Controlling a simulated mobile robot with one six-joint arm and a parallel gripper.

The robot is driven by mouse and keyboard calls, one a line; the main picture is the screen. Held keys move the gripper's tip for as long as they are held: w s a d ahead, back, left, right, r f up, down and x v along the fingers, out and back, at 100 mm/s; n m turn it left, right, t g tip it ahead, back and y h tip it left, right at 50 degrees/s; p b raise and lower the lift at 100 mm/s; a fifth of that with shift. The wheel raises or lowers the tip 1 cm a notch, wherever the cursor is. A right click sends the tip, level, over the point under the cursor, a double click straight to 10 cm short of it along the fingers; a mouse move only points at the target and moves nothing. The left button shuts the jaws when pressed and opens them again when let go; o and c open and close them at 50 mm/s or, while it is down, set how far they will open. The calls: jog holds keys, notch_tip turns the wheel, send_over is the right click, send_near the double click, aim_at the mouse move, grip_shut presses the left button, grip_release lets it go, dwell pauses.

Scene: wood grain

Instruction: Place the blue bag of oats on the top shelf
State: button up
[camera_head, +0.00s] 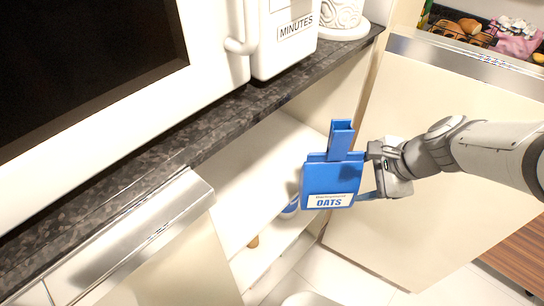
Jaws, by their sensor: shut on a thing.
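The blue bag of oats (331,183) has a white label reading OATS and a narrow raised top. My gripper (374,172) is shut on the bag at its right side and holds it upright in the air, in front of an open cupboard below the counter. The fingertips are partly hidden by the bag. The cupboard's top shelf (262,165) is a pale board, and its visible part looks bare. The bag hides part of the cupboard's inside. I cannot tell how far the bag is from the shelf.
A dark counter (150,150) overhangs the cupboard. A white microwave (235,50) stands on it. An open door (430,165) stands right of the cupboard, behind my arm. A drawer front with a metal handle (150,235) is at left. Small items sit lower in the cupboard.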

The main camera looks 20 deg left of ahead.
jog(key=w+a+f, duration=0.1)
jog(key=w+a, duration=0.1)
jog(key=a, duration=0.6)
jog(key=w+a+f, duration=0.2)
jog(key=a, duration=0.7)
jog(key=shift+w+a+f, duration=0.2)
jog(key=shift+f, duration=0.05)
jog(key=o, duration=1.2)
jog(key=shift+d+r+p, duration=0.1)
jog(key=shift+p, duration=0.2)
jog(key=w+p+v, duration=0.1)
jog(key=p+v, duration=0.1)
jog(key=v, duration=0.5)
jog(key=s+d+r+n+h, duration=0.1)
jog(key=s+d+n+h, duration=0.2)
jog(key=d, duration=1.1)
jog(key=s+d+r+n+h, duration=0.1)
jog(key=s+d+n+h, duration=0.2)
jog(key=s+d+n, duration=0.5)
jog(key=d, duration=0.7)
jog(key=shift+s+d+r+n+t, duration=0.2)
jog(key=shift+s+r+n+t, duration=0.05)
jog(key=shift+r+n+t, duration=0.05)
